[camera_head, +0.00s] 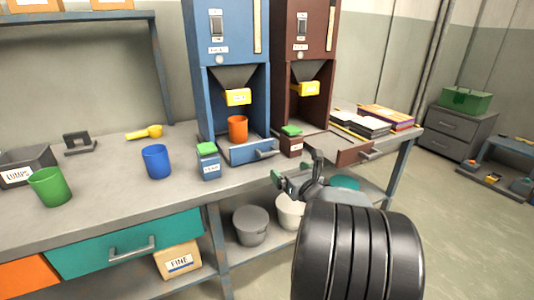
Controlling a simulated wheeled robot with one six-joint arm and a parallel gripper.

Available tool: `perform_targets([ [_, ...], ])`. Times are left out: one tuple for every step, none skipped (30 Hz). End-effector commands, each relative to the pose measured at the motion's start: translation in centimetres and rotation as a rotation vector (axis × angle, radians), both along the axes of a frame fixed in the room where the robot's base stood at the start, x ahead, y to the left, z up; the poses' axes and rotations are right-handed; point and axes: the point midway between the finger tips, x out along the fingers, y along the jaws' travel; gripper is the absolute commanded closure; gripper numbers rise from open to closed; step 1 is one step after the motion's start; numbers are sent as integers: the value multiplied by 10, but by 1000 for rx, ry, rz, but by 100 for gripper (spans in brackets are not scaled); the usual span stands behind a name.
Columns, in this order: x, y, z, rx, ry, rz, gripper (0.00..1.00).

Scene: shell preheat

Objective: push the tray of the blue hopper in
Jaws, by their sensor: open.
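The blue hopper (228,80) stands on the workbench, with a yellow labelled outlet piece (238,97) under its funnel. Its blue tray (240,155) sits at the base, with its front and grey handle sticking out a little towards me. An orange cup (237,128) stands upright on or just behind the tray; its exact footing is hard to tell. My gripper (298,172) is open and empty in front of the bench, to the right of and nearer than the blue tray, apart from it.
The brown hopper (300,65) stands to the right, its drawer (345,150) pulled well out past the bench edge. Small green-topped boxes (208,162) (291,142) flank the blue tray. A blue cup (156,161) and green cup (50,187) stand left. Books (385,118) lie right.

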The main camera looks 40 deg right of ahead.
Motion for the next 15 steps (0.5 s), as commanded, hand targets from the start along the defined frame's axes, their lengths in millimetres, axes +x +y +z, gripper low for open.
perform_targets([
  [3,0,0,-19,3,1,0],
  [5,0,0,-26,4,2,0],
  [9,0,0,-33,4,4,0],
  [12,-1,-1,-36,5,5,0],
  [16,-1,-1,-36,6,4,0],
  [23,-2,-1,-37,5,5,0],
  [28,-2,-1,-36,5,7,0],
  [34,-3,-2,-35,6,7,0],
  [42,-4,-1,-35,5,7,0],
  [48,-4,-2,-35,5,8,0],
  [54,-5,-2,-34,5,7,0],
  [62,-6,-2,-34,6,7,0],
  [68,-7,-1,-35,5,7,0],
  [73,-8,-1,-35,5,7,0],
  [81,-8,-1,-34,5,6,0],
])
